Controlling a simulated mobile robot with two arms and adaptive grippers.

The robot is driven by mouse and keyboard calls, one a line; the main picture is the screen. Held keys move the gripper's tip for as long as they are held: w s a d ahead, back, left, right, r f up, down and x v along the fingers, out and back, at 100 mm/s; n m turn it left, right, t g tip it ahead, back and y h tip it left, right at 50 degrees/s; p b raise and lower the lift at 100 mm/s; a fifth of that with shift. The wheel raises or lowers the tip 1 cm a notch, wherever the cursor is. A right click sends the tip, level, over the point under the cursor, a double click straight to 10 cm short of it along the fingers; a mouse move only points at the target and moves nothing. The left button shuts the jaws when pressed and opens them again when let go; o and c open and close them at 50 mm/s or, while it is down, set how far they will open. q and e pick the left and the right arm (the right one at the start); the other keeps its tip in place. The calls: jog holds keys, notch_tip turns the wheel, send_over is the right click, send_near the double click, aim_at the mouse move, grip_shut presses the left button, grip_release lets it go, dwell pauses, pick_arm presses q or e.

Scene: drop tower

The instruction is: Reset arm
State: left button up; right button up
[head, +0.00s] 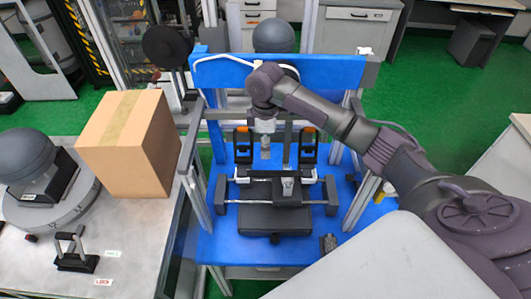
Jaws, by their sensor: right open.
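My right arm comes in from the right and reaches across to the middle of the head view. Its wrist hangs down in front of the blue upright panel (325,72) of the drop tower. My right gripper (265,151) is open, pointing down above the tower's dark carriage and cross bars (277,190). Its fingers are small and hard to make out against the frame, and I see nothing held. I cannot tell whether it touches the tower. My left gripper is not in view.
A cardboard box (128,150) stands on the grey table (125,235) at left. A dark dome on a round base (25,157) and a small black lever (73,250) are beside it. A small dark object (328,243) lies on the blue tower base (222,247). Green floor shows behind.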

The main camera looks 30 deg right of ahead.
jog(key=shift+r, duration=0.35)
